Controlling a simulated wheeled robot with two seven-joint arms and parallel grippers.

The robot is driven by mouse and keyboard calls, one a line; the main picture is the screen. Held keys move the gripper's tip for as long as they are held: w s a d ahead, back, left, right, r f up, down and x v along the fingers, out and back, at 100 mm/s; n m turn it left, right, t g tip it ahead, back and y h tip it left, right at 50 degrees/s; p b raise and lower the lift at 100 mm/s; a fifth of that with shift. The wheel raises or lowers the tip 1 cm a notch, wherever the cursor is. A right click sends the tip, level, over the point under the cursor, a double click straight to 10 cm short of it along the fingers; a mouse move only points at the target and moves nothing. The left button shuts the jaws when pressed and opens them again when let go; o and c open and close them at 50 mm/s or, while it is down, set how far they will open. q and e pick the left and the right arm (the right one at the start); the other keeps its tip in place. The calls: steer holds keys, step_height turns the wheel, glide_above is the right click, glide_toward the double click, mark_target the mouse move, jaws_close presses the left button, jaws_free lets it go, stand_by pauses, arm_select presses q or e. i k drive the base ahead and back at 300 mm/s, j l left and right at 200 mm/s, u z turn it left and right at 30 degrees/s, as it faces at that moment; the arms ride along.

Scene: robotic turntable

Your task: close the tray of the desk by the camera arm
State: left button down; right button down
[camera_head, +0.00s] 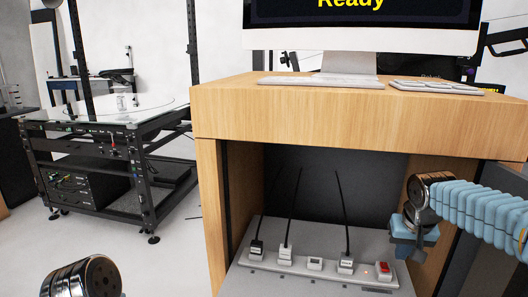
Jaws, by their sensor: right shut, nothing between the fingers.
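The wooden desk (290,115) stands in front of me with an open bay under its top. In the bay lies a grey tray (285,285) holding a row of sockets and switches, with several black cables. Its front edge runs near the bottom of the picture, and I cannot tell exactly how far it sticks out. My right gripper (412,246), on a ribbed blue arm, is shut and empty over the tray's right end, by the desk's right side. I cannot tell whether it touches the tray. Part of my left arm shows at bottom left; its gripper is not in view.
A monitor (360,40), a keyboard (320,81) and a second small keyboard (436,87) are on the desktop. A black-framed turntable rig (120,145) with a glass top stands at left. The floor between rig and desk is clear.

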mark_target(314, 270)
steer(key=k, duration=0.85)
